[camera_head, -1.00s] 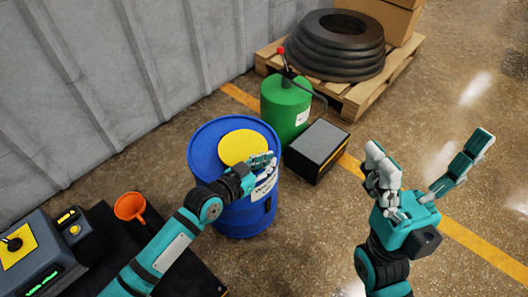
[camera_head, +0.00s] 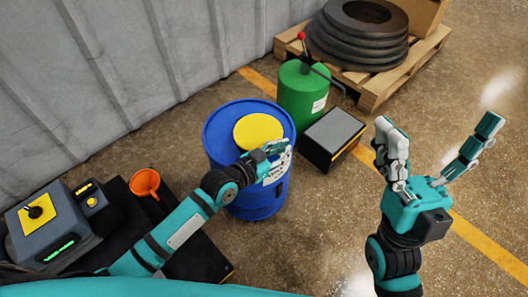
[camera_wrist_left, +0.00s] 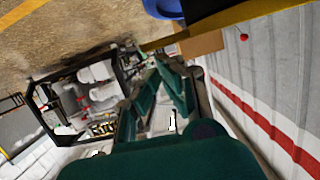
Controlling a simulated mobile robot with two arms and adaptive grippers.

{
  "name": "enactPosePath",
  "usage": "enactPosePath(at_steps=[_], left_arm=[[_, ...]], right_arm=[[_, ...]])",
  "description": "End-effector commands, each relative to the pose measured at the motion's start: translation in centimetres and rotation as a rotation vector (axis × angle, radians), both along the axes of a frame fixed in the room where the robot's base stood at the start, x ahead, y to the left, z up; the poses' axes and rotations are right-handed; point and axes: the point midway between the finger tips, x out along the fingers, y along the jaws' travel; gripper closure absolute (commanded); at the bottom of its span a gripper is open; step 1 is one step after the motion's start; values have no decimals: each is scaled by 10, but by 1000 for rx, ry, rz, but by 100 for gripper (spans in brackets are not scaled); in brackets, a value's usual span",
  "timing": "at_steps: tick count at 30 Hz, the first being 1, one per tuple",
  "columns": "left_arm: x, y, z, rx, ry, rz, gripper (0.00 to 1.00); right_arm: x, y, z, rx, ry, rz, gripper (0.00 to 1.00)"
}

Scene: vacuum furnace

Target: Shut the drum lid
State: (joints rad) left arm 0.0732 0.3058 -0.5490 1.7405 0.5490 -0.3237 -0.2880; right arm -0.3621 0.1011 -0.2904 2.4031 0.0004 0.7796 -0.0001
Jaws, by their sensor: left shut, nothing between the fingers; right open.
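The blue drum (camera_head: 222,143) stands upright on the floor in the head view. Its round yellow lid (camera_head: 257,130) shows over the drum top; I cannot tell whether it lies flush or is slightly raised. My left gripper (camera_head: 275,151) is shut and empty at the drum's front right rim, beside the lid's lower right edge. Whether it touches the lid is unclear. My right gripper (camera_head: 440,135) is open and empty, raised well right of the drum.
A green drum (camera_head: 301,90) and a dark box (camera_head: 334,136) stand close behind and right of the blue drum. A pallet (camera_head: 378,92) holds black rings (camera_head: 358,38). An orange funnel (camera_head: 145,182) and a control box (camera_head: 58,229) are at left. Floor at right is clear.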

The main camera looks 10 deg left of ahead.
Motion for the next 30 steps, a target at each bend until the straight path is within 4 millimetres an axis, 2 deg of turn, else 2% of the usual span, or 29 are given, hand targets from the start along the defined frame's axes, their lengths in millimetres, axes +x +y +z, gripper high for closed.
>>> enactPosePath(at_steps=[5, 9, 15, 17, 22, 30], left_arm=[[2, 0, 17, 1, -1, 2, 100], [4, 0, 25, 1, -2, 3, 100], [6, 0, 36, 0, -3, 4, 100], [4, 2, 38, 2, -2, 4, 100], [-21, 20, 44, 3, 0, 4, 100], [-55, 46, 55, 1, -1, 4, 100]], right_arm=[[39, 8, -6, -71, 225, -12, 0], [68, 13, -25, -129, 415, -22, 0], [99, 16, -62, -208, 686, -35, 0], [106, 16, -75, -231, 767, -39, 0], [117, 13, -114, -293, 998, -51, 0], [115, 3, -175, -377, 1328, -65, 0]])
